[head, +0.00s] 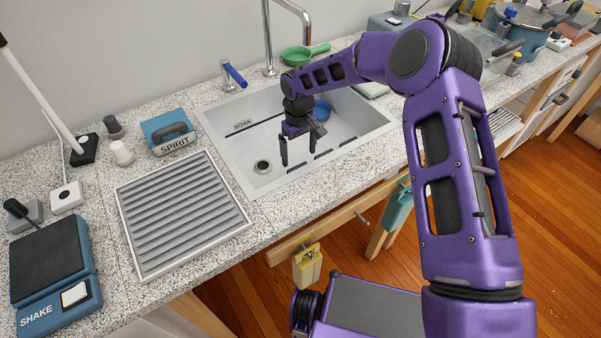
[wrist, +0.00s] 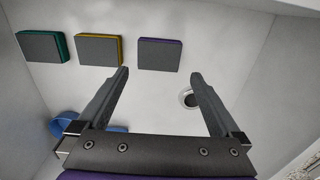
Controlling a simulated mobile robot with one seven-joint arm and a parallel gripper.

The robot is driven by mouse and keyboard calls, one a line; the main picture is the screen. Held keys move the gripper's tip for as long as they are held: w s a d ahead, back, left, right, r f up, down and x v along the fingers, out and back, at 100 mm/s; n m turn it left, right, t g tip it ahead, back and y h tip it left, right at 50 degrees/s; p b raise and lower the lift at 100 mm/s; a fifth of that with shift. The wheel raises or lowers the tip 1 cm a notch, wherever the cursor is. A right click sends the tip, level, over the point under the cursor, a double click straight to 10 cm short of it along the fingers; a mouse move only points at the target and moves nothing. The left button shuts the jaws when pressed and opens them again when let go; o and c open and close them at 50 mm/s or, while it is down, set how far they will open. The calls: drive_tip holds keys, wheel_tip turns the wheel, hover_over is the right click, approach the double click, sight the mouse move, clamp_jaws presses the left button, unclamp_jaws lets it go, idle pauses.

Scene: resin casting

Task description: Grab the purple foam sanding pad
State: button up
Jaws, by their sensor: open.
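The purple foam sanding pad (wrist: 160,54) shows in the wrist view as a dark grey block with a purple edge. It lies against a pale sink surface, just beyond and between my fingertips, not touched by them. My gripper (head: 300,152) hangs inside the sink in the head view, fingers downward. Its fingers (wrist: 159,74) are spread with nothing between them. A yellow-edged pad (wrist: 100,50) and a green-edged pad (wrist: 42,47) sit in a row to the left of the purple one. In the head view I cannot tell the pads apart.
The sink (head: 225,135) has rims around my gripper and a drain (head: 262,167). A blue round thing (head: 322,110) is in the sink behind the gripper. A ridged tray (head: 185,215), a SPIRIT box (head: 167,130) and a SHAKE device (head: 50,262) stand on the left counter.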

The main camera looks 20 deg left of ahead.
sight(301, 167)
drive_tip(key=shift+s+d+f, duration=0.1)
drive_tip(key=shift+d+f, duration=0.05)
drive_tip(key=shift+f, duration=1.45)
drive_tip(key=shift+d+f, duration=0.15)
drive_tip(key=shift+f, duration=1.4)
drive_tip(key=c, duration=1)
drive_tip(key=shift+r, duration=0.1)
